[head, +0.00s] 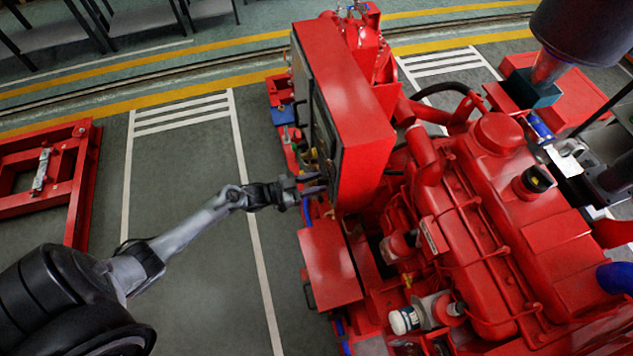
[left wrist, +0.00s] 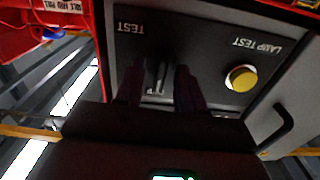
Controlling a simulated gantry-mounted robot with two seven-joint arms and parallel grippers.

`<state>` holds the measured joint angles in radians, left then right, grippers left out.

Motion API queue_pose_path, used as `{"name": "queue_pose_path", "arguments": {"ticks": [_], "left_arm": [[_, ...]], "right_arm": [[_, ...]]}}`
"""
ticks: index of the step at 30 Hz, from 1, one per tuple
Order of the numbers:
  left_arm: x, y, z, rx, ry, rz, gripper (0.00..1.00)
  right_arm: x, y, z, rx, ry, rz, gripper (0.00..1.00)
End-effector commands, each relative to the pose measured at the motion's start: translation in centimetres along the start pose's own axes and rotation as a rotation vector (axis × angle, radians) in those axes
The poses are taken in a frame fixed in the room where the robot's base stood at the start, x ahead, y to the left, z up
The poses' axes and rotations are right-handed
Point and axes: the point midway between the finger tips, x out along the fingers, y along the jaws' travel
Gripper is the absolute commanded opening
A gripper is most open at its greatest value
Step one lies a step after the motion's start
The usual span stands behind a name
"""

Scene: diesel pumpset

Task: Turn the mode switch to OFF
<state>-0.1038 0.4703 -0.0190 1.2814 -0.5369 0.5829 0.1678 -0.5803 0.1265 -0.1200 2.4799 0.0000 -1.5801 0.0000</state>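The red control cabinet (head: 350,100) stands at the left end of the red pumpset, its panel facing left. My left gripper (head: 322,184) reaches that panel from the left in the head view. In the left wrist view the panel (left wrist: 215,55) appears upside down. My two dark fingers (left wrist: 159,88) are apart there, with the thin mode switch handle (left wrist: 161,73) between them. Gaps seem to show on both sides of the handle. A "TEST" label is near it; the other markings are mostly hidden by the fingers. My right gripper is out of view.
A yellow lamp test button (left wrist: 241,78) is right of the fingers in the left wrist view, with a dark handle (left wrist: 276,130) beyond it. A red box (head: 328,265) sits below the cabinet.

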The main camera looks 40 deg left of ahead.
Motion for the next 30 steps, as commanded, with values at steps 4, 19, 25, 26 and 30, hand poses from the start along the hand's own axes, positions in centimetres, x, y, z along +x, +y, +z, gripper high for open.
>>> {"name": "queue_pose_path", "arguments": {"ticks": [4, 19, 25, 26, 30], "left_arm": [[-1.9, 0.0, 0.2, 0.001, -0.003, 0.0, 0.38], [-9.4, 0.0, 0.2, -0.001, -0.003, -0.001, 0.38], [-10.3, 0.0, 0.0, -0.001, 0.0, 0.0, 0.38], [-10.3, 0.0, 0.0, -0.001, 0.0, 0.0, 0.38], [-10.3, 0.0, 0.0, 0.0, 0.0, 0.0, 0.38]], "right_arm": [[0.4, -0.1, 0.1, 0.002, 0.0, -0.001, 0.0], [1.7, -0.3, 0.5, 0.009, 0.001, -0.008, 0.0], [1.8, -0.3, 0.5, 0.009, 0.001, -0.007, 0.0], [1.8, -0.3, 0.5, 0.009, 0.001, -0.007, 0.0], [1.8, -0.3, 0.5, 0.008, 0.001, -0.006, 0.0]]}}
